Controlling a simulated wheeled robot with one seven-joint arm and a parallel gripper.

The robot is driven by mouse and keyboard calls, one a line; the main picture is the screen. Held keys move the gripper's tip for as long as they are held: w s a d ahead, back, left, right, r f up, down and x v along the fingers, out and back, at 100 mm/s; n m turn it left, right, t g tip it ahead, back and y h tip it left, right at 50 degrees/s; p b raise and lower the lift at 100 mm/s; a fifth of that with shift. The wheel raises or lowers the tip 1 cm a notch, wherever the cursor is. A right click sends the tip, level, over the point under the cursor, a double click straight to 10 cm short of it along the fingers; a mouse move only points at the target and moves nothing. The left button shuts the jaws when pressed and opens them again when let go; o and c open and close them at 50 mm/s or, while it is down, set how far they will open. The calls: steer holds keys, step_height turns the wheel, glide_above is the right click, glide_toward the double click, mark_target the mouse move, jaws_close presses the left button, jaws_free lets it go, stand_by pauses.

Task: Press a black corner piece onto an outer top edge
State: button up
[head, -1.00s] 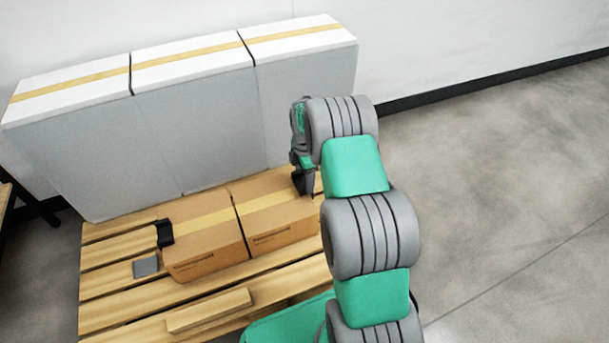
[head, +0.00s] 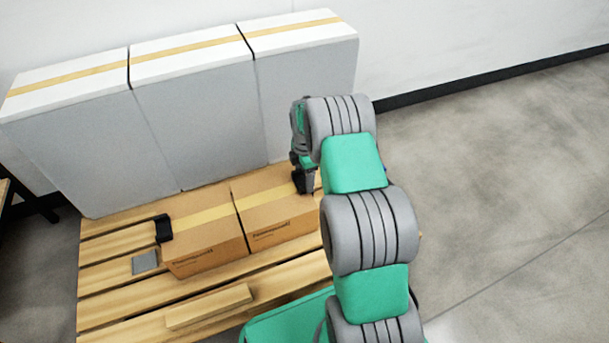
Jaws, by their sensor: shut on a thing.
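Two brown cardboard boxes with a yellow tape strip stand side by side on the pallet, the left box (head: 205,250) and the right box (head: 278,222). One black corner piece (head: 163,228) sits on the left box's outer top edge, at the end of the tape. My gripper (head: 303,184) is at the right box's outer top edge, shut on a second black corner piece (head: 299,181). That piece is at the tape's right end and appears to touch the edge. My arm partly hides the gripper, so full seating cannot be told.
The wooden pallet (head: 110,283) has bare slats in front of the boxes. A small grey plate (head: 145,262) and a loose wooden block (head: 209,306) lie on it. Tall grey-white boxes (head: 200,125) stand behind. Open floor (head: 500,200) lies to the right.

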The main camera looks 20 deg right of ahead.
steer(key=shift+f, duration=0.4)
stand_by(0.4)
steer(key=o, duration=1.3)
steer(key=shift+r, duration=0.1)
steer(key=shift+r+p, duration=2.2)
steer(key=shift+r, duration=1.25)
